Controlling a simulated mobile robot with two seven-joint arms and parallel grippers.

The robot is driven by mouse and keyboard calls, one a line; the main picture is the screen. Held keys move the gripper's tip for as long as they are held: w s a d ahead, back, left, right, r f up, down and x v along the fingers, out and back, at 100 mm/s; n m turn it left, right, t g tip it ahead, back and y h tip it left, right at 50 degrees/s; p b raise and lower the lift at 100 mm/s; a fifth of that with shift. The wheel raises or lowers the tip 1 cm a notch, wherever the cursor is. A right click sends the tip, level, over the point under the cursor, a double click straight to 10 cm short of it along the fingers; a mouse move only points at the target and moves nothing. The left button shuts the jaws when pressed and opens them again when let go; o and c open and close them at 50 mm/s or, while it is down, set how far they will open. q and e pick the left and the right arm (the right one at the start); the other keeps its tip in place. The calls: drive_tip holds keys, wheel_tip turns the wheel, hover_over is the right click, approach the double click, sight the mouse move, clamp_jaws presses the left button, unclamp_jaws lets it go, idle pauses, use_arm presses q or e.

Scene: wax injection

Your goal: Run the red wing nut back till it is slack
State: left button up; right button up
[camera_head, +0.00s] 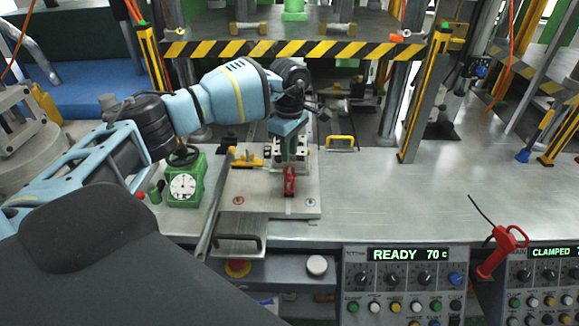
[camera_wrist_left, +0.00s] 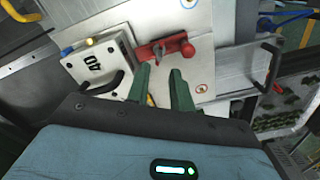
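A red part (camera_wrist_left: 168,49) with a rounded knob at one end lies just beyond my left fingertips in the left wrist view; it looks like the red wing nut, but its exact shape is hard to make out. In the head view a red part (camera_head: 290,182) stands at the front of the mould plate (camera_head: 250,192), just below my left gripper (camera_head: 290,150). In the left wrist view my left gripper (camera_wrist_left: 160,75) has its two green fingers apart, with a small grey metal piece showing between them. I cannot tell whether they touch the red part. My right gripper is not in view.
A green dial gauge (camera_head: 184,187) stands left of the plate. A yellow-black striped bar (camera_head: 290,48) crosses behind. The bench (camera_head: 440,195) to the right is mostly clear.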

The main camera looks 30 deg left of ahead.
sight(290, 171)
use_arm(q)
wheel_tip(290, 171, down, 7)
drive_tip(key=shift+r, duration=0.2)
drive_tip(key=shift+c, duration=0.3)
clamp_jaws()
